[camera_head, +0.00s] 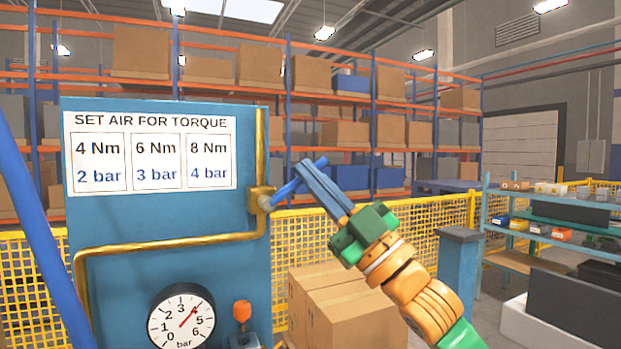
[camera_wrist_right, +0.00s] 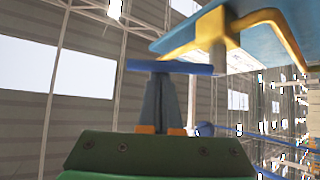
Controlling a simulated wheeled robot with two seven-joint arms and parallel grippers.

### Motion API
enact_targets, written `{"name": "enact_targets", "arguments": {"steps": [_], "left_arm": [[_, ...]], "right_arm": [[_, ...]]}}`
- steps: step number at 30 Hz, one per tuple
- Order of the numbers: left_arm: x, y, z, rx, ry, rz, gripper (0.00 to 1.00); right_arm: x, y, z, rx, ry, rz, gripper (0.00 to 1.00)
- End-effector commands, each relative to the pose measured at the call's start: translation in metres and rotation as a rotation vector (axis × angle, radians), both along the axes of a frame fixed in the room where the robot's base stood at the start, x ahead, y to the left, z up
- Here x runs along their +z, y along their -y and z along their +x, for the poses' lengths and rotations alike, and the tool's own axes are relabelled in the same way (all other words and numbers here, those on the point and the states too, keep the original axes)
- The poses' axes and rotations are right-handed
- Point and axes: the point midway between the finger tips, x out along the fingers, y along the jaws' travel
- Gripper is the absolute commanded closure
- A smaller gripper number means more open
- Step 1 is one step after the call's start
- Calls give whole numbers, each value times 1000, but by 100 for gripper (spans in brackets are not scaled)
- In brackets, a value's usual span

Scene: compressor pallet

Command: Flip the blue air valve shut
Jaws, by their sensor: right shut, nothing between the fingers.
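The blue air valve lever (camera_head: 284,192) sticks out from a brass valve body (camera_head: 262,200) on the right edge of a blue panel. It slants up and to the right, away from the pipe. My right gripper (camera_head: 306,167) is shut and empty, with its fingertips at the lever; the lever's outer end shows just past them. In the right wrist view the lever (camera_wrist_right: 190,68) lies across the tips of my right gripper (camera_wrist_right: 160,76); whether they touch is hard to tell. The brass body (camera_wrist_right: 205,32) is above right. My left gripper is not in view.
A brass pipe (camera_head: 170,246) runs across the panel (camera_head: 120,215). Below it is a gauge (camera_head: 182,316) with its needle near 4 bar, and an orange knob (camera_head: 242,311). Cardboard boxes (camera_head: 345,306) stand behind my right arm. A shelf (camera_head: 540,240) stands at the right.

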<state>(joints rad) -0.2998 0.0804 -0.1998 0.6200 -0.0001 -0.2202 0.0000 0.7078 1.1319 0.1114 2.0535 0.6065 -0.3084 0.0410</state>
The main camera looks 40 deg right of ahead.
Motion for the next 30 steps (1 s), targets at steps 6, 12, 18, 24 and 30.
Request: {"name": "enact_targets", "arguments": {"steps": [6,12,18,24,30], "left_arm": [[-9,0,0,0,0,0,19],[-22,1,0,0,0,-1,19],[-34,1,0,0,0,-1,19],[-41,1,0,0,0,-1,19],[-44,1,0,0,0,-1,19]], "right_arm": [[-6,2,-1,3,16,62,100],[-14,4,-1,5,42,175,100],[-23,8,-2,2,71,300,100],[-31,9,-1,-1,68,295,100],[-35,9,-1,-1,67,293,100]]}}
